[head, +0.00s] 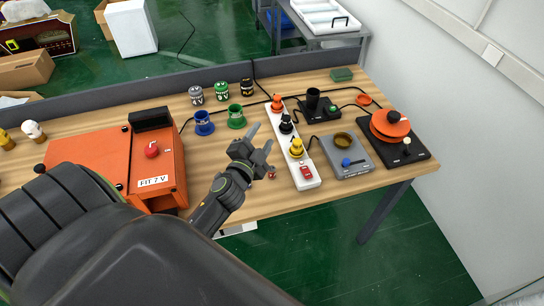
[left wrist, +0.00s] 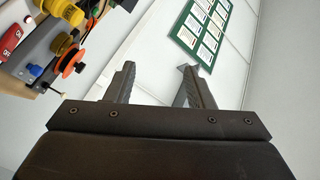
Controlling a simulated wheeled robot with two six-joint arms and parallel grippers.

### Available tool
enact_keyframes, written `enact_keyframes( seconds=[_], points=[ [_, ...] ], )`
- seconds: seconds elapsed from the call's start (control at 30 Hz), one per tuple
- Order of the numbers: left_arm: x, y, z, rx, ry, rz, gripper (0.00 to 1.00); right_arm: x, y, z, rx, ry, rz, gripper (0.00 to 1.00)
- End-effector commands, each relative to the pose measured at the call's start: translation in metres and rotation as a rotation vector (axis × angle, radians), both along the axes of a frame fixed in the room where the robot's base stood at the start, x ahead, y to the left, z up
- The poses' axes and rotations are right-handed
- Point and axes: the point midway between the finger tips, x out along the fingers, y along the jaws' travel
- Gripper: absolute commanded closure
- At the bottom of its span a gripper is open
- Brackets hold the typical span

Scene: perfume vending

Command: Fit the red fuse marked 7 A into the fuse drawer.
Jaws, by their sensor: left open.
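An orange cabinet (head: 110,165) stands at the left of the wooden table, with a red knob (head: 151,149) and a white label (head: 153,182) that appears to read "FIT 7 V". I cannot make out an open fuse drawer; my arm covers the cabinet's lower left. A very small reddish item (head: 272,175) lies on the table just below my left gripper; it is too small to tell whether it is a fuse or to read a marking. My left gripper (head: 261,139) is open and empty above the table, left of the power strip. In the left wrist view its fingers (left wrist: 158,72) are apart with nothing between them.
A white power strip (head: 312,184) carries orange, black and yellow plugs and a red switch. Right of it are a grey box (head: 347,155) with a blue knob and an orange disc device (head: 390,124). Blue (head: 204,123) and green (head: 237,117) cups stand behind.

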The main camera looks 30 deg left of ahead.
Motion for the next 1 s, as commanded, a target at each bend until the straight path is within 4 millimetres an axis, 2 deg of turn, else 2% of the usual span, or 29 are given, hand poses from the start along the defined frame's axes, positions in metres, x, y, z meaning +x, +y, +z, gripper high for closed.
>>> enact_keyframes(
  seconds=[0.03,0.1,0.2,0.27,0.4,0.57,0.67,0.77,0.87,1.0],
  points=[
    [0.013,-0.013,0.019,0.081,-0.058,-0.073,0.52,0.003,0.000,0.002,0.000,-0.003,0.001,0.64],
    [0.028,-0.034,0.040,0.200,-0.129,-0.186,0.52,0.006,0.000,0.003,-0.001,-0.008,0.002,0.64],
    [0.042,-0.068,0.061,0.373,-0.205,-0.353,0.52,0.008,0.000,0.006,-0.001,-0.012,0.002,0.64],
    [0.048,-0.088,0.068,0.477,-0.237,-0.456,0.52,0.008,0.000,0.007,-0.001,-0.012,0.002,0.64],
    [0.057,-0.130,0.069,0.718,-0.259,-0.703,0.52,0.008,-0.001,0.009,-0.001,-0.012,0.003,0.64],
    [0.060,-0.160,0.047,0.981,-0.194,-0.982,0.52,0.008,-0.001,0.012,-0.002,-0.012,0.003,0.64],
    [0.060,-0.163,0.026,1.133,-0.101,-1.148,0.52,0.008,-0.002,0.014,-0.003,-0.012,0.003,0.64],
    [0.060,-0.155,0.006,1.266,0.032,-1.301,0.52,0.008,-0.002,0.016,-0.003,-0.012,0.003,0.64],
    [0.058,-0.135,-0.011,1.378,0.207,-1.437,0.52,0.008,-0.002,0.018,-0.003,-0.012,0.003,0.64],
    [0.053,-0.094,-0.023,1.477,0.513,-1.588,0.52,0.007,-0.002,0.021,-0.003,-0.012,0.003,0.64]
  ],
)
